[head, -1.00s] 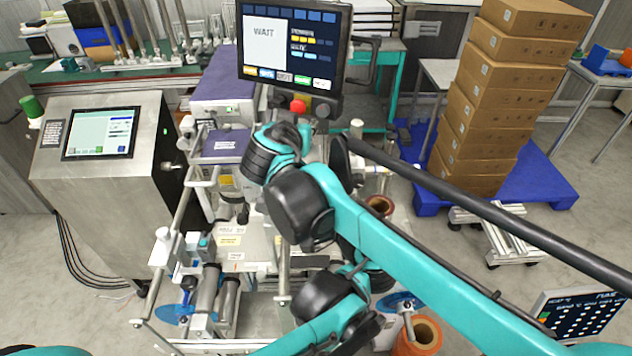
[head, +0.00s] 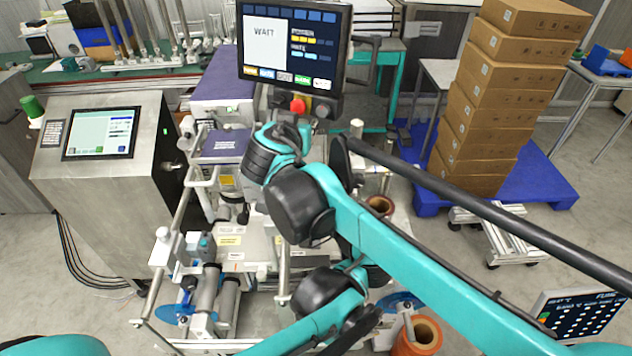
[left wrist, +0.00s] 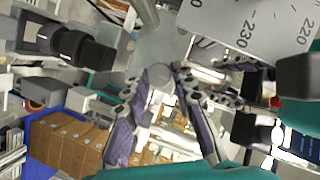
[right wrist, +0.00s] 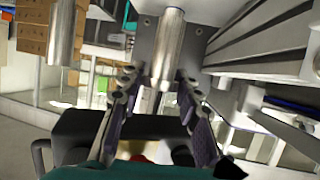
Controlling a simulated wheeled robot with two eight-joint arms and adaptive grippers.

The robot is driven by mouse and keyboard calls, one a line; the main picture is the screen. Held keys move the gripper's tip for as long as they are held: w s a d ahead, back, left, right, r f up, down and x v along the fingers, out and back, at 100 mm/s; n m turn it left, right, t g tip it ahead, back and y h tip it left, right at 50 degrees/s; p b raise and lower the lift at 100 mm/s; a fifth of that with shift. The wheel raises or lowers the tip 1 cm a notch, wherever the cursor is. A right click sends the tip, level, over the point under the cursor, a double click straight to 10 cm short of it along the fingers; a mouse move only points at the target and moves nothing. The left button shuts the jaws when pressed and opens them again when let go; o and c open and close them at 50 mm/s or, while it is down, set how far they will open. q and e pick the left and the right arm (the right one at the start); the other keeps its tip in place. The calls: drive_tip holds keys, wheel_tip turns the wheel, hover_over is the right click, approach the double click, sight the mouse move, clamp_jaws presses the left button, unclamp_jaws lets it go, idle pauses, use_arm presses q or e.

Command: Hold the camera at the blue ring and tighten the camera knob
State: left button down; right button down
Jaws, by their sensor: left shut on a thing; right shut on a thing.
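My left gripper (left wrist: 168,78) shows in the left wrist view, its fingertips close together around a small grey round part (left wrist: 160,75). I cannot tell if this part is the camera knob. My right gripper (right wrist: 158,80) shows in the right wrist view, with its fingers on both sides of a silver cylinder (right wrist: 166,55) in front of a grey metal plate (right wrist: 145,27). I cannot make out the blue ring or tell the camera for certain. In the head view my arms cover the middle of the machine, and the fingertips are hidden.
A monitor (head: 292,55) stands above the machine. A steel cabinet with a screen (head: 100,133) is at left. Stacked cartons (head: 495,110) stand on a blue pallet (head: 545,185) at right. An orange roll (head: 415,338) is at the front. A plate with a number scale (left wrist: 255,30) is near my left gripper.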

use_arm(q)
drive_tip(key=m+t, duration=0.1)
drive_tip(key=m, duration=0.3)
drive_tip(key=m+t+y, duration=0.1)
drive_tip(key=m+t, duration=0.1)
drive_tip(key=m, duration=0.2)
drive_tip(key=f+m+t, duration=0.1)
drive_tip(key=m, duration=0.3)
drive_tip(key=shift+f+m+y, duration=0.1)
drive_tip(key=shift+m+y, duration=0.2)
use_arm(e)
drive_tip(key=shift+a, duration=0.1)
use_arm(q)
drive_tip(key=shift+a+f+m+t+h, duration=0.1)
drive_tip(key=shift+m+t+h, duration=0.4)
drive_tip(key=shift+m, duration=0.75)
drive_tip(key=shift+m+t+h, duration=0.4)
drive_tip(key=shift+m+t, duration=0.2)
drive_tip(key=shift+m, duration=0.95)
drive_tip(key=c, duration=1.3)
unclamp_jaws()
drive_tip(key=shift+o, duration=0.2)
